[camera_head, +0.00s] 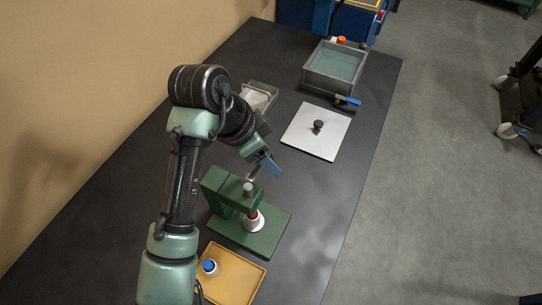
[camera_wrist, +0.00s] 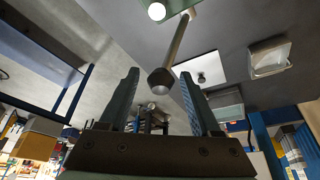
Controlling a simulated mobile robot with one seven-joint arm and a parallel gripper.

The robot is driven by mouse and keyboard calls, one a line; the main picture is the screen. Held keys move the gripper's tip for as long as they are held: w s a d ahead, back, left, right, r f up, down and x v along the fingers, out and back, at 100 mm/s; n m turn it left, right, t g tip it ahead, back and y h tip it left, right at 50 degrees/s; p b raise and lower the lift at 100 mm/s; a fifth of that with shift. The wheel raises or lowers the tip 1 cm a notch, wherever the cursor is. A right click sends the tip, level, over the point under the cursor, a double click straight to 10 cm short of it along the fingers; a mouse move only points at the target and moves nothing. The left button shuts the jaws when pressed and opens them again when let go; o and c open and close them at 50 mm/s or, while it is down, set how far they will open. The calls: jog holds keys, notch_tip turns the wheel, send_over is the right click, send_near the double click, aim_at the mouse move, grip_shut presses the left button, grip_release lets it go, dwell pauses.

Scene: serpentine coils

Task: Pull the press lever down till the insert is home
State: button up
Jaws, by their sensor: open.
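The green press (camera_head: 225,190) stands on the dark bench, on a green base. Below its grey ram (camera_head: 249,188) a red insert (camera_head: 253,215) sits in a white round body (camera_head: 254,224); how deep it sits is unclear. My gripper (camera_head: 270,165) is beside the top of the press, and the arm hides part of the lever in the head view. In the wrist view my gripper (camera_wrist: 160,74) is open, and the knob appears between its fingertips, with gaps on both sides.
A yellow tray (camera_head: 238,283) holding a white part with a blue top (camera_head: 209,266) lies in front of the press. A wall stands left.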

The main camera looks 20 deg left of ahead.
jog(key=shift+x, duration=1.35)
grip_shut()
jog(key=shift+r, duration=0.1)
dwell(0.3)
